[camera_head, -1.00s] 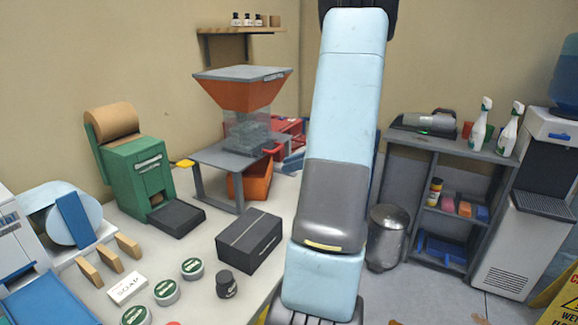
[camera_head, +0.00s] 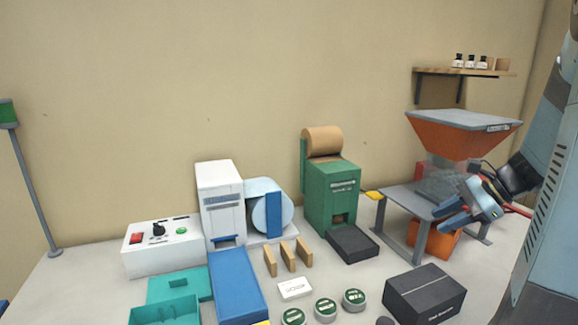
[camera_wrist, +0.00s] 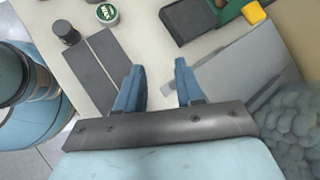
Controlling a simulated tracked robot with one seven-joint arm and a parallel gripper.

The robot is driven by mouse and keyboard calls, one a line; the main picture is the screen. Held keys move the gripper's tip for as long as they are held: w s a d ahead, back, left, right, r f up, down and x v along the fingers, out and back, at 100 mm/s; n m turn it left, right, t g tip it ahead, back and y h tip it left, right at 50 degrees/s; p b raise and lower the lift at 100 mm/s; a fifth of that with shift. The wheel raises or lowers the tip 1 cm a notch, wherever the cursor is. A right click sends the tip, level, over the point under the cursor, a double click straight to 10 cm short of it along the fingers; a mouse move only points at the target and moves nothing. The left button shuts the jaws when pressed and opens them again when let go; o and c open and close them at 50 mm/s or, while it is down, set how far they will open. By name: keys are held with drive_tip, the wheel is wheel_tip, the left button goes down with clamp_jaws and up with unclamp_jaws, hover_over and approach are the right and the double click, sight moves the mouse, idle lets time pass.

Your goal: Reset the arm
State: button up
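My gripper (camera_head: 460,210) is at the right in the head view, in front of the orange hopper machine and its grey stand. Its two blue fingers are spread apart with nothing between them. In the wrist view my gripper (camera_wrist: 160,88) also shows open and empty above the table. My arm rises along the right edge of the head view. A black box (camera_head: 425,293) sits on the table below and left of the gripper; it also shows at the left of the fingers in the wrist view (camera_wrist: 95,70).
The orange hopper (camera_head: 462,138) on its grey stand (camera_head: 408,200) is close to the gripper. A green machine (camera_head: 333,197), a white machine (camera_head: 220,195), several tins (camera_head: 325,307), wooden blocks (camera_head: 288,255), a soap box (camera_head: 295,289) and teal trays (camera_head: 165,312) stand on the table.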

drive_tip(key=s+a+r+n+t+h, duration=0.1)
drive_tip(key=s+a+r+n+h, duration=0.3)
drive_tip(key=s+a+n, duration=0.3)
drive_tip(key=s+a+r+n+h, duration=0.4)
drive_tip(key=s+a+n, duration=0.3)
drive_tip(key=n, duration=0.3)
drive_tip(key=shift+s+r+n+t, duration=0.3)
drive_tip(key=shift+s+n+t, duration=0.1)
drive_tip(key=shift+s, duration=0.1)
